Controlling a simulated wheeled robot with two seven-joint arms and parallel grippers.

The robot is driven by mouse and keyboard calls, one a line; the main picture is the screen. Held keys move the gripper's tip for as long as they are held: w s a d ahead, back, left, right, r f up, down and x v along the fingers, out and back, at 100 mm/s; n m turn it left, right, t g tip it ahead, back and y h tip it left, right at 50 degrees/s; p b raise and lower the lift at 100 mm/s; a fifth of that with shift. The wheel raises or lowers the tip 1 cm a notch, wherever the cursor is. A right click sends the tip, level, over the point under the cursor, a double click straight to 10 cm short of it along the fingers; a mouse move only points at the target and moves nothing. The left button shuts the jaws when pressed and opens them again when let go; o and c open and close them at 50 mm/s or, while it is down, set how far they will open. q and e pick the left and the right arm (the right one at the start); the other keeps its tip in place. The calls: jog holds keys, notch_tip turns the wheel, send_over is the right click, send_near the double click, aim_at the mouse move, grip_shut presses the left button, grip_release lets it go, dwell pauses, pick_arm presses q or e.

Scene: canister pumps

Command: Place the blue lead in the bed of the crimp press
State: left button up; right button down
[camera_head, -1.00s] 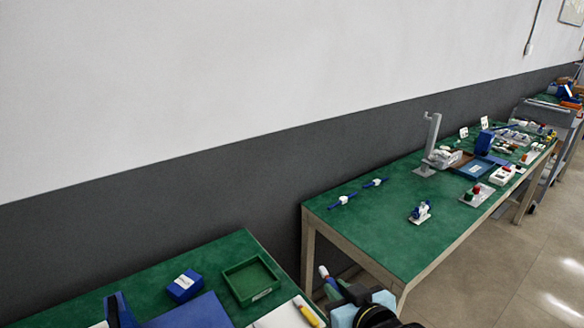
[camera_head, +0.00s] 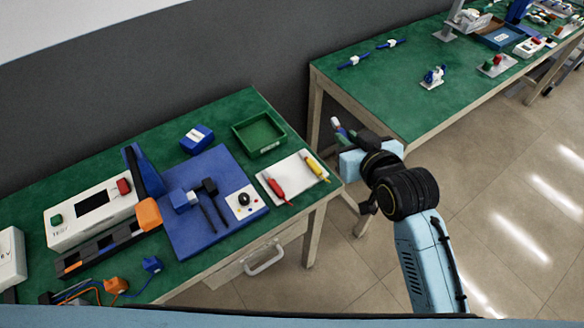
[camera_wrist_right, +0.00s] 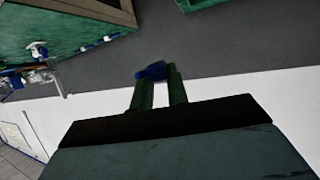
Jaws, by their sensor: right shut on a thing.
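My right gripper (camera_head: 342,131) is off the right end of the near bench, in front of the gap between the benches. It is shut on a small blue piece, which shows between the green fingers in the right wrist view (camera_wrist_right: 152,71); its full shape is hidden. A blue plug on a lead (camera_head: 152,264) lies at the near bench's front left, beside an orange plug (camera_head: 116,286). A blue base plate (camera_head: 178,238) with a blue block and black lever arms, which looks like the crimp press, lies mid-bench; its bed is hard to make out. My left gripper is out of view.
A white tester (camera_head: 90,209) stands left of the plate. A small blue box (camera_head: 197,139), a green tray (camera_head: 283,142) and a white mat (camera_head: 290,165) with red and yellow tools lie behind and right of it. The far bench (camera_head: 390,95) holds blue-and-white parts.

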jog(key=w+a+f+n+g+y, duration=0.1)
jog(key=a+f+n+y, duration=0.2)
jog(key=a+f, duration=0.3)
jog(key=a, duration=0.3)
jog(key=shift+w+a+f+g+y, duration=0.15)
jog(key=shift+a+f+g+y, duration=0.15)
jog(key=shift+a, duration=0.1)
jog(key=b, duration=0.1)
send_over(299, 184)
notch_tip(299, 184, down, 5)
jog(key=shift+f, duration=0.1)
notch_tip(299, 184, down, 4)
jog(key=shift+f+b, duration=0.2)
jog(key=shift+b, duration=0.4)
jog(key=shift+f, duration=0.2)
jog(key=c, duration=1.4)
grip_release()
